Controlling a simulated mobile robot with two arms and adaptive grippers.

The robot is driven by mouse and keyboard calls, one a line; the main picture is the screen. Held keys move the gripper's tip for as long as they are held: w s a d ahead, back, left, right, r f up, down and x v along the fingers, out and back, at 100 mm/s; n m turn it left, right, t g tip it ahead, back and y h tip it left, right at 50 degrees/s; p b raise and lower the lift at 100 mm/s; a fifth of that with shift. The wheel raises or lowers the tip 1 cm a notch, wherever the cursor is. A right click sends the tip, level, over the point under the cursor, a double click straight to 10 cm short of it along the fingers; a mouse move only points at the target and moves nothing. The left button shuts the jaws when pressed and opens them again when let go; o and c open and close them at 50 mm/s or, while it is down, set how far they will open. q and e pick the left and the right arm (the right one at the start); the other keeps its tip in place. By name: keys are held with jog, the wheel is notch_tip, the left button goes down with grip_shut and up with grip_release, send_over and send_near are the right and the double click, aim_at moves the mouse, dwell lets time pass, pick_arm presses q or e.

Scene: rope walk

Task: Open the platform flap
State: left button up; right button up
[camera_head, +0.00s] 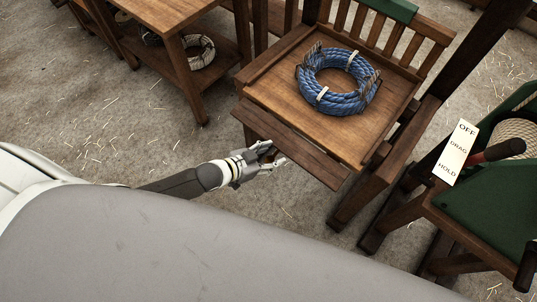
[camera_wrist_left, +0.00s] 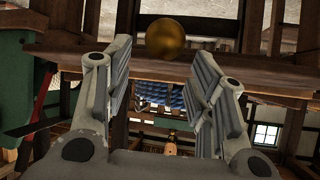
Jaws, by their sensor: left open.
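The platform flap (camera_head: 290,145) is a dark wooden board along the front edge of the wooden platform (camera_head: 268,95). It looks lower than the platform's top, sloping or hanging outward. My left gripper (camera_head: 277,160) is in front of the flap, near the middle of its outer edge. In the left wrist view its two fingers (camera_wrist_left: 157,72) are spread wide with nothing between them. A round brass knob (camera_wrist_left: 165,38) shows just beyond the fingertips, against dark wood. Whether a finger touches the flap cannot be told. My right gripper is not in view.
A coil of blue rope (camera_head: 321,82) lies on the platform. A wooden bench (camera_head: 183,50) with a shelf stands at the left. A green stand with a lever and an OFF, DRAG, HOLD plate (camera_head: 456,152) is at the right. Straw-strewn floor is open at the left.

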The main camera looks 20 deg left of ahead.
pick_arm(q)
jog(key=v, duration=1.2)
